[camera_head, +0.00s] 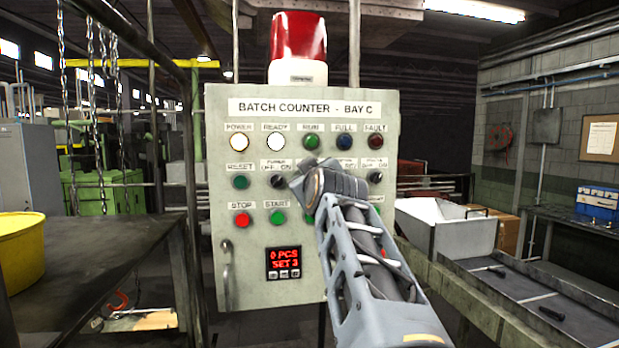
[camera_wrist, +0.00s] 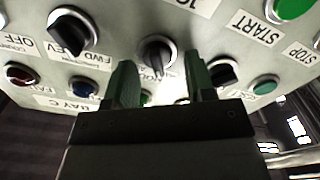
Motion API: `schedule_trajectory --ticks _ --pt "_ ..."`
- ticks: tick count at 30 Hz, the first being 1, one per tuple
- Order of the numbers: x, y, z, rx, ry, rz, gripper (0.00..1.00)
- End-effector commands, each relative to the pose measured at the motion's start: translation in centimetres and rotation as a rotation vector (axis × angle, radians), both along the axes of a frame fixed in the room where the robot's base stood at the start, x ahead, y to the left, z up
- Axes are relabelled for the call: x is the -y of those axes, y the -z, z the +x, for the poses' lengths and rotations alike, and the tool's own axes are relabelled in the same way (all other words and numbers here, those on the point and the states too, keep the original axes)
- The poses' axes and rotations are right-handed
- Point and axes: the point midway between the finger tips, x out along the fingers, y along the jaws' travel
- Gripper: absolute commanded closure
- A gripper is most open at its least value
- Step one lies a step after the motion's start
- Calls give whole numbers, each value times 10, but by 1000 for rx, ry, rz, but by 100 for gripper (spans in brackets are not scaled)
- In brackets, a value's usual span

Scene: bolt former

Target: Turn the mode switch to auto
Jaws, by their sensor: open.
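The mode switch, a black rotary knob (camera_wrist: 157,52) on a round metal collar, is in the upper middle of the wrist view. Its label is only partly visible. My gripper (camera_wrist: 162,78) is open and empty. Its two greenish fingers stand left and right of the knob's lower part in that view, with a gap on each side. I cannot tell how deep they reach around it. In the head view my arm covers this switch, on the grey batch counter panel (camera_head: 225,215).
The FWD/REV knob (camera_wrist: 70,32) and power switch (camera_wrist: 222,72) flank it closely. Lamps and buttons such as STOP (camera_head: 242,219) and START (camera_head: 277,217) sit around. A counter display (camera_head: 284,263) shows 0 PCS, SET 3. A dark table (camera_head: 100,260) stands left.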

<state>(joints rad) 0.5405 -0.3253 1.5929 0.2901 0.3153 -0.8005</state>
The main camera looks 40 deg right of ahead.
Motion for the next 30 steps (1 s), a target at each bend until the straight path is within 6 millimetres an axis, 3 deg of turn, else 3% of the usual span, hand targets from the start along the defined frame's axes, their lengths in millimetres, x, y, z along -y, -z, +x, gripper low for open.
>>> schedule_trajectory --ticks 8,21,30 --pt "1 0 0 0 1 1 51" --pt "0 0 0 0 0 0 93" --pt "0 0 0 21 -1 42 94"
